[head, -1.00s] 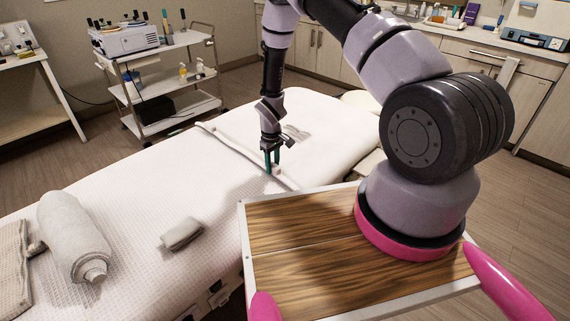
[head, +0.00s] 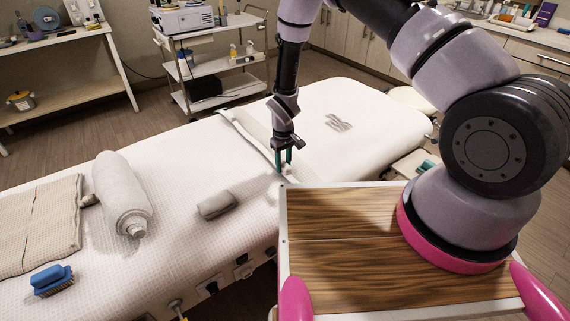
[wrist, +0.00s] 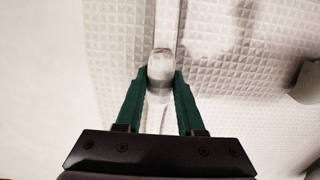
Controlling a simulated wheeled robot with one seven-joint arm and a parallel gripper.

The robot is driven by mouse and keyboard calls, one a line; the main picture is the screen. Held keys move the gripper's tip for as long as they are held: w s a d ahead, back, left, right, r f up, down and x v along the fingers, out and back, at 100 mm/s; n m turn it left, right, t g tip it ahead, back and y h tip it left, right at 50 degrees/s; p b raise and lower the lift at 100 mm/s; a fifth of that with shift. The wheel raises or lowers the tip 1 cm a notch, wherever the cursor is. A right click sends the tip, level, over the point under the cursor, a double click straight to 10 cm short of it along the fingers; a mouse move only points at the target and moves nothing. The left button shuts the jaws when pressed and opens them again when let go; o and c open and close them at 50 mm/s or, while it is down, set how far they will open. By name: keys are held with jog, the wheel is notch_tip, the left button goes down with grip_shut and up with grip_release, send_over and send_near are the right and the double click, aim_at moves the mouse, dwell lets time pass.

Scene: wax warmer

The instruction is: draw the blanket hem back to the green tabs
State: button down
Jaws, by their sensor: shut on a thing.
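The white waffle-textured blanket (head: 180,155) covers the left part of the bed. Its hem (head: 247,136) is a pale raised band running across the bed. My gripper (head: 284,165) is at the hem's near end, by the bed's near side. In the wrist view its green fingers (wrist: 160,78) are shut on a rounded white piece of the hem (wrist: 160,64). The hem strip runs away beyond the fingers, with waffle cloth beside it. I cannot make out green tabs for certain; a small teal thing (head: 427,167) shows at the right, beyond my wooden deck.
A grey pad (head: 216,204), a rolled towel (head: 122,195), a folded cloth (head: 40,225) and a blue brush (head: 52,280) lie on the blanket to the left.

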jog(key=c, duration=0.5)
grip_release()
notch_tip(320, 180, up, 11)
jog(key=shift+f, duration=0.1)
jog(key=d+r+m+t, duration=0.15)
jog(key=d+r, duration=0.25)
jog(key=r, duration=0.6)
jog(key=d+r+m+t+y, duration=0.15)
jog(key=d+r, duration=0.25)
jog(key=r, duration=0.7)
jog(key=d+r+m, duration=0.2)
jog(key=d+r, duration=0.2)
jog(key=r, duration=0.6)
jog(key=s+d+r+m+t, duration=0.1)
jog(key=s+d+r+m, duration=0.1)
jog(key=s+r, duration=0.3)
jog(key=s+d+r+m+t, duration=0.1)
jog(key=s+d+r+m, duration=0.1)
jog(key=s+d+r, duration=0.3)
jog(key=s+d+r+m+t, duration=0.2)
jog(key=s+d+r, duration=0.2)
jog(key=s, duration=0.6)
notch_tip(320, 180, up, 3)
jog(key=shift+s+f+y, duration=0.15)
jog(key=shift+y, duration=0.1)
